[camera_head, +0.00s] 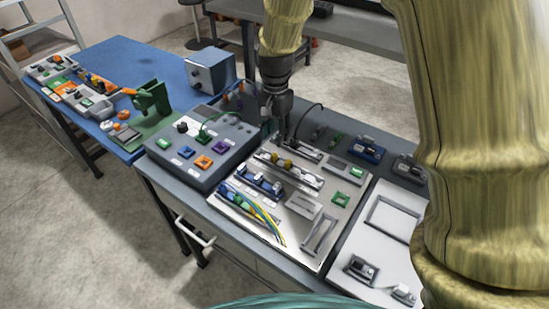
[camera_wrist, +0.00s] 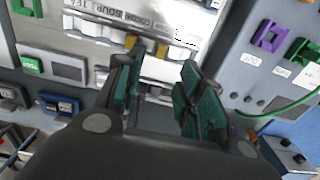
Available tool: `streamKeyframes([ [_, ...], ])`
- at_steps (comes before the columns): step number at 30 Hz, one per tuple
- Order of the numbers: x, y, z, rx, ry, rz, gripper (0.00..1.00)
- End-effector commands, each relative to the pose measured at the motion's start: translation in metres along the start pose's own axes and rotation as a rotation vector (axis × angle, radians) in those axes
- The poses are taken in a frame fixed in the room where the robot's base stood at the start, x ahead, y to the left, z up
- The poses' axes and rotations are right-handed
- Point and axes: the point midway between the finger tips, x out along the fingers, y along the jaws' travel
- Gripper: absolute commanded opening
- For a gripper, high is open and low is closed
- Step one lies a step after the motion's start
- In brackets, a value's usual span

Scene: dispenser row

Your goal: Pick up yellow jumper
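Small yellow pieces (camera_head: 280,161) sit in a row on a rail of the light panel (camera_head: 318,250). They also show in the wrist view (camera_wrist: 131,42), just beyond my fingertips. Yellow wires (camera_head: 266,219) lie among blue and green ones at the panel's front left. I cannot tell for certain which of these is the yellow jumper. My gripper (camera_head: 281,138) points down at the back of the panel, behind the yellow pieces in the head view. In the wrist view, its dark green fingers (camera_wrist: 162,68) are apart with nothing between them. The finger partly hides the rail.
A grey box with coloured sockets (camera_head: 203,147) stands left of the panel, with a green cable (camera_wrist: 285,108) looping from it. A white board (camera_head: 375,246) lies to the right. A blue table (camera_head: 125,60) is at the far left.

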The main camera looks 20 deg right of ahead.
Motion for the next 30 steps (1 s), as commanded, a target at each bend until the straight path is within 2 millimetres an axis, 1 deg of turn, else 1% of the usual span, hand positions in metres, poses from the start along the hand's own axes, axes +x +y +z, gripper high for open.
streamKeyframes([
  [3, 0.013, 0.0, 0.0, 0.0, -0.001, 0.002, 0.38],
  [6, 0.022, 0.0, 0.001, 0.0, -0.002, 0.002, 0.38],
  [14, 0.031, 0.0, 0.001, 0.0, -0.001, 0.002, 0.38],
  [23, 0.057, 0.0, 0.008, 0.0, -0.003, 0.003, 0.38],
  [27, 0.071, 0.0, 0.007, -0.001, -0.002, 0.002, 0.38],
  [30, 0.076, -0.001, 0.007, -0.001, 0.0, 0.0, 0.38],
])
